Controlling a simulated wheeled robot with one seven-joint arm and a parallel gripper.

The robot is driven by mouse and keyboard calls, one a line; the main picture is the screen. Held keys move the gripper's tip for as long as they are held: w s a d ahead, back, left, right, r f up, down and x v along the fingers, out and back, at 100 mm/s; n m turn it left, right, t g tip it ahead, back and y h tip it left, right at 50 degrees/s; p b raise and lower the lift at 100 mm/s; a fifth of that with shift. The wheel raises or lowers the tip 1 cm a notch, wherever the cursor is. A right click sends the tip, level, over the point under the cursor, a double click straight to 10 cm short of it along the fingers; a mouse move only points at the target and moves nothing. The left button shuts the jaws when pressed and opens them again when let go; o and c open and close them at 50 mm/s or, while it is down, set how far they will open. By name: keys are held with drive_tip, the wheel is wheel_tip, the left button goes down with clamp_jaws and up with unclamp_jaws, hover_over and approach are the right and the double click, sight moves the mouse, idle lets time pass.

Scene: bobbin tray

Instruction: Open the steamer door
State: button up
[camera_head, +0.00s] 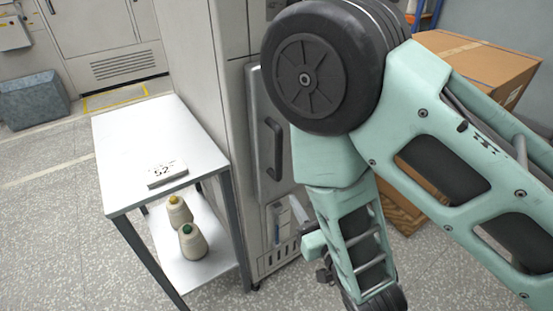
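The steamer (232,110) is a tall pale grey cabinet in the middle of the view. Its door (257,110) has a rounded edge and a dark vertical bar handle (273,150). The door looks closed against the cabinet, but my arm hides its right part. My arm comes in from the right, bends at a large dark joint in front of the steamer and reaches down. My gripper (322,262) seems to be the small mint and dark parts beside my forearm, low and right of the handle and apart from it. Its fingers cannot be made out clearly.
A white-topped table (125,140) with a small "52" sign (166,173) stands left of the steamer. A cardboard box (480,62) is behind my arm. A grey-blue bin (33,100) stands far left. Open floor lies in front.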

drive_tip(key=w+b, duration=0.1)
drive_tip(key=b, duration=0.7)
approach(280, 157)
drive_tip(key=w, duration=0.1)
drive_tip(key=shift+w+a+f+b, duration=0.35)
drive_tip(key=shift+w+a+b, duration=0.05)
drive_tip(key=shift+b, duration=0.75)
drive_tip(key=b, duration=0.3)
drive_tip(key=shift+w, duration=0.2)
drive_tip(key=x, duration=0.5)
drive_tip(key=p+x, duration=0.1)
drive_tip(key=x, duration=0.2)
drive_tip(key=shift+w+a+r, duration=0.2)
drive_tip(key=shift+w+r, duration=0.1)
drive_tip(key=shift+r, duration=0.1)
clamp_jaws()
